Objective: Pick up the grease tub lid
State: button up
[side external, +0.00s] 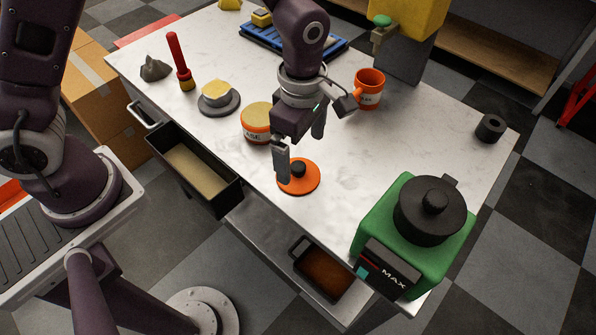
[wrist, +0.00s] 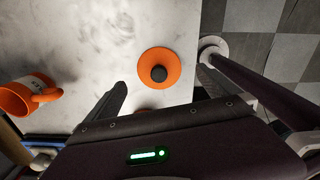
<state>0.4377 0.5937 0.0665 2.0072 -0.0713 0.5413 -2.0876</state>
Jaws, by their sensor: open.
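The grease tub lid is an orange disc (side external: 311,179) with a black knob, lying flat on the white marbled tabletop near its front edge. It also shows in the wrist view (wrist: 172,60), beyond my fingertips. My gripper (side external: 301,156) is open and empty, pointing down above the lid, with one finger partly in front of the lid's left side. In the wrist view my two fingers (wrist: 161,88) stand wide apart at either side below the lid. The grease tub (side external: 257,128), cream-topped with an orange and white label, stands just left of my gripper, partly hidden by it.
An orange mug (side external: 369,86) stands behind right. A green appliance marked MAX (side external: 440,235) carries a black lidded pot (side external: 432,222) at front right. A red-handled tool (side external: 176,55) and a grey dish (side external: 230,105) stand left. An open drawer (side external: 215,198) juts out in front.

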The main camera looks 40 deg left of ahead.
aim_at(297, 165)
jog(key=f, duration=0.2)
jog(key=a+f, duration=0.1)
jog(key=f, duration=0.2)
jog(key=shift+a+f, duration=0.1)
jog(key=shift+f, duration=0.25)
jog(key=shift+w+f, duration=0.1)
jog(key=shift+f, duration=0.35)
jog(key=c, duration=1.2)
